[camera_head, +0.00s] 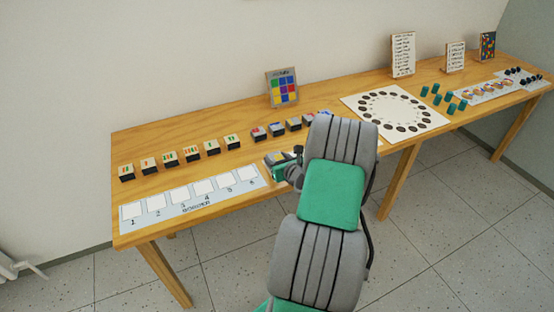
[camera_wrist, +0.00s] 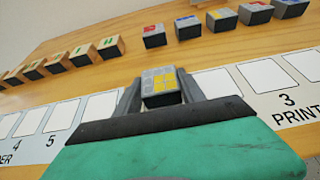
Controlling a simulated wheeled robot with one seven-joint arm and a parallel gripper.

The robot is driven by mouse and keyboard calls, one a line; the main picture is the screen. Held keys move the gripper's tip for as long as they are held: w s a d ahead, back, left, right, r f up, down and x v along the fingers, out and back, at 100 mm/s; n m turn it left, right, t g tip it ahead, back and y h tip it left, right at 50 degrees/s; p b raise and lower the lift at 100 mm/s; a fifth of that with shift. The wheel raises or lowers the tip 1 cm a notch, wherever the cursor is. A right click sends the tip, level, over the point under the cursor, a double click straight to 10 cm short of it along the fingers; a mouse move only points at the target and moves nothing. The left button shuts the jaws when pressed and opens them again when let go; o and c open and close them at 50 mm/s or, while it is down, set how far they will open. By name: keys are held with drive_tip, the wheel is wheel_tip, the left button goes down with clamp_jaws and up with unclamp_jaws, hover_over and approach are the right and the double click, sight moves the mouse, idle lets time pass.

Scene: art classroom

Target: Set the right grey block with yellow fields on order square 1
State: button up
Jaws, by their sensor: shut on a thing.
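My gripper (camera_wrist: 162,94) is shut on a grey block with yellow fields (camera_wrist: 160,78), which sits between the two fingers in the wrist view. In the head view my gripper (camera_head: 286,166) is over the front of the table, right of the order strip, and my arm hides part of that area. The pale order strip (camera_head: 190,204) lies along the front left edge. Order square 1 (camera_head: 132,210) is at its far left end and is empty, as are the other order squares.
Several wooden blocks with coloured stripes (camera_head: 190,154) stand behind the strip. A row of grey blocks with coloured fields (camera_head: 276,129) stands to their right. A print strip (camera_wrist: 278,88) lies right of the gripper. A white board with a ring of dark spots (camera_head: 395,112) lies further right.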

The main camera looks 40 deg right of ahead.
drive_tip(key=shift+f, duration=0.1)
drive_tip(key=o, duration=1.4)
